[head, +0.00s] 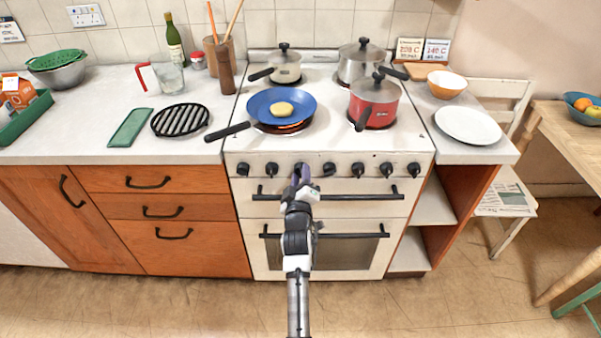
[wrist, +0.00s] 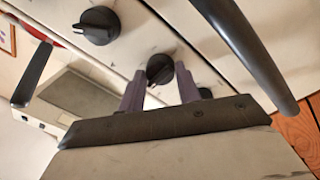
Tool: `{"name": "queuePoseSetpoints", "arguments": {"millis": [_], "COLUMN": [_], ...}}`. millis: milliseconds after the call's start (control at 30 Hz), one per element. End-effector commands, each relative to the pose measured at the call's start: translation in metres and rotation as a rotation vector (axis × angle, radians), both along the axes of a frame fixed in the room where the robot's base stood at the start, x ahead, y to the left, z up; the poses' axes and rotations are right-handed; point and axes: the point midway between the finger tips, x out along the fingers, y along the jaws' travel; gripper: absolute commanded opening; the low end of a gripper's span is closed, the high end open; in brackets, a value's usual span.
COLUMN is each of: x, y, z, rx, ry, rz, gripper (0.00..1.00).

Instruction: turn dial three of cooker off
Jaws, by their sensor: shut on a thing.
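The white cooker (head: 325,210) has a row of several black dials on its front panel. My gripper (head: 300,173) is at the third dial from the left and largely hides it in the head view. In the wrist view the black dial (wrist: 159,69) sits between the two purple fingers of my gripper (wrist: 160,86), which is shut on it. Its pointer mark is too small to read. A neighbouring dial (wrist: 99,25) with a pale mark is free of the fingers. A blue pan (head: 264,108) with a yellow round food stands over a glowing red ring.
Two black handles cross the cooker front below the dials, the upper handle (head: 355,197) close to my gripper. A red pot (head: 372,108), a steel pot (head: 358,66) and a cream pan (head: 284,68) stand on the hob. The floor before the cooker is clear.

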Motion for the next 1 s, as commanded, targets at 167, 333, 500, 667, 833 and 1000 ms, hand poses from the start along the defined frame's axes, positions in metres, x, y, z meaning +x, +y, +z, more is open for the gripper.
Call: {"name": "queuePoseSetpoints", "arguments": {"millis": [167,333,500,667,833,1000], "x": [-0.0001,-0.0002,-0.0001,-0.0001,0.0,-0.0001], "y": [0.0007,0.0008,0.0008,0.0008,0.0007,0.0004], "z": [0.0003,-0.0004,-0.0008,-0.0009,-0.0009,-0.0006], "rx": [-0.056,-0.081,-0.087,-0.087,-0.086,-0.085], "ry": [0.001,0.001,0.0,0.0,0.001,0.0], "rz": [0.001,0.002,0.002,0.002,0.001,0.001], "gripper": [0.11,0.11,0.11,0.11,0.46,0.54]}}
